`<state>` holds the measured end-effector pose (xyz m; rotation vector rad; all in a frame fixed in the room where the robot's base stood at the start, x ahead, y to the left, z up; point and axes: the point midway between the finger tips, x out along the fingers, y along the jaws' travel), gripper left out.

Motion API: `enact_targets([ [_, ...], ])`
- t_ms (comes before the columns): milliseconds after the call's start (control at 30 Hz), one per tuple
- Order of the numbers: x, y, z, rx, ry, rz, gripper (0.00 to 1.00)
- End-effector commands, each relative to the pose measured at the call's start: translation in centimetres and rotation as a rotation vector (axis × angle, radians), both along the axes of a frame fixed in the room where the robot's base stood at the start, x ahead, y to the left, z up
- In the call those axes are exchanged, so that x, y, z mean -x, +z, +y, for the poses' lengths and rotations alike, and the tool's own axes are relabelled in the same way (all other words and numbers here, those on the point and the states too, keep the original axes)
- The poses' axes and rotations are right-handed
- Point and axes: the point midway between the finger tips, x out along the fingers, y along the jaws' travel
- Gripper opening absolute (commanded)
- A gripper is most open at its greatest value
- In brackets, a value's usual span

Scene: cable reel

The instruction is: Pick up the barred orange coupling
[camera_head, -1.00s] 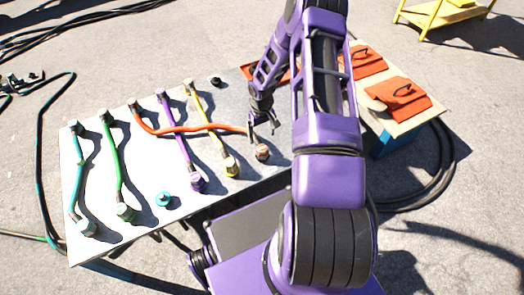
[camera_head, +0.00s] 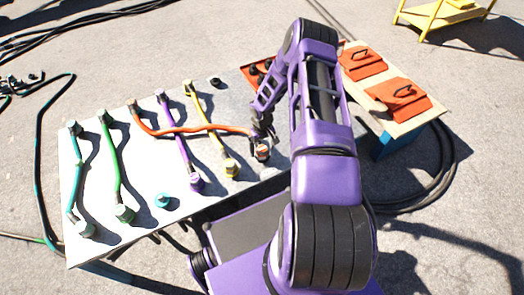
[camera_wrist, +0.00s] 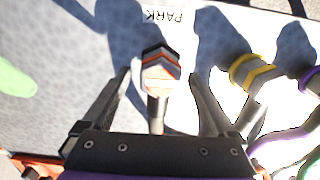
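The orange coupling (camera_head: 262,153) has dark bars and stands near the front right of the pale table (camera_head: 140,170), at the end of the orange cable. In the wrist view the coupling (camera_wrist: 160,72) shows orange and white faces with a dark band, with its cable running back under my gripper. My gripper (camera_head: 262,138) is over it. In the wrist view my gripper (camera_wrist: 160,78) is open, one finger on each side of the coupling, with a visible gap at both sides. The fingertips' contact with the table cannot be told.
The yellow coupling (camera_head: 231,168) stands close to the left; it also shows right of my finger in the wrist view (camera_wrist: 252,72). Purple (camera_head: 196,182), green and teal cables lie further left. Orange lids (camera_head: 400,98) rest on a bench at right. Upside-down "PARK" lettering (camera_wrist: 162,15) lies beyond the coupling.

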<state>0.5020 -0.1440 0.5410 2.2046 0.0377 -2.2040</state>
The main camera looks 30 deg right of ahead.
Motion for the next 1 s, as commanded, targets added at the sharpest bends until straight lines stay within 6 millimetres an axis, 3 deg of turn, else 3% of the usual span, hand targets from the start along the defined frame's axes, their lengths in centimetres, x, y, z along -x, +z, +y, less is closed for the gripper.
enact_targets([
  [67,0.0,0.0,0.0,0.0,0.0,0.0,0.78],
  [500,0.0,0.0,0.0,0.0,0.0,0.0,0.0],
  [800,-0.1,0.4,0.0,0.001,0.0,-0.001,0.0],
  [1000,-0.2,3.3,-0.1,0.003,0.001,-0.004,0.0],
])
